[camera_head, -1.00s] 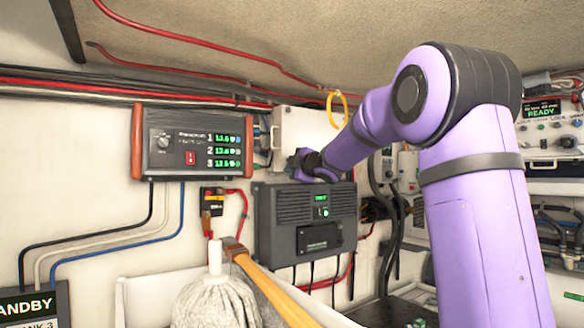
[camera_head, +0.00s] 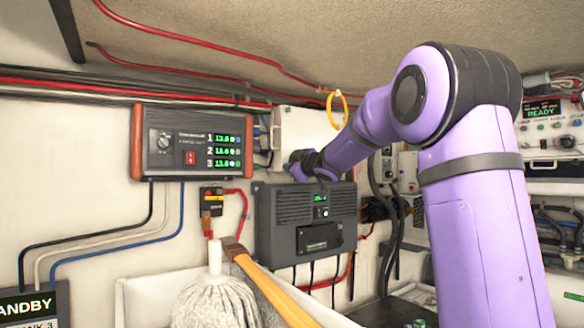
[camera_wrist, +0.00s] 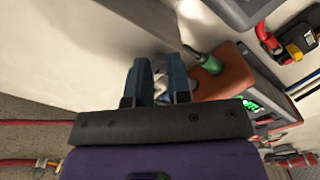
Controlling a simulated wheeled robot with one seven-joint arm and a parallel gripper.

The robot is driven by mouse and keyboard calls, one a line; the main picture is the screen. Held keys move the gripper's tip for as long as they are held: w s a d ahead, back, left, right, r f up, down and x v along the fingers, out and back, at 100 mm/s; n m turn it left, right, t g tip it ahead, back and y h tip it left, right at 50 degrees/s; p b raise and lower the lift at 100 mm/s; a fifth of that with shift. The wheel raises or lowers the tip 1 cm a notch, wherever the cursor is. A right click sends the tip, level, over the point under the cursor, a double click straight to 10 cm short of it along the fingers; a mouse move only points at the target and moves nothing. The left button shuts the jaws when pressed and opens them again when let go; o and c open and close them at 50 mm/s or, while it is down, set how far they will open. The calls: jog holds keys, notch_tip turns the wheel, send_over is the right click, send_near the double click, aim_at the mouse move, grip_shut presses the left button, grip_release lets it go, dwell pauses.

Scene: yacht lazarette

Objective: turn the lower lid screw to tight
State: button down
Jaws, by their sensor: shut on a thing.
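A white box with a lid (camera_head: 310,130) is fixed to the wall behind my arm, above the dark grey unit. My gripper (camera_head: 293,160) is at the lower left part of this box. In the wrist view its two blue-grey fingers (camera_wrist: 158,68) are close together around a small pale grey piece, the lower lid screw (camera_wrist: 159,76). The fingers cover most of the screw, so its slot or mark and its turn angle cannot be read. My wrist hides the lid's lower edge in the head view.
A dark panel with red-brown ends (camera_head: 190,143) is left of the gripper; its end (camera_wrist: 222,72) lies close to the fingers. The grey vented unit (camera_head: 305,222) is just below. A yellow ring (camera_head: 337,108) hangs near my forearm. A mop (camera_head: 215,300) stands below.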

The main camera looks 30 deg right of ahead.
dwell(0.3)
jog(key=c, duration=1.1)
grip_release()
jog(key=shift+o, duration=0.2)
jog(key=s, duration=1)
jog(key=shift+s+d, duration=0.2)
jog(key=shift+s, duration=0.2)
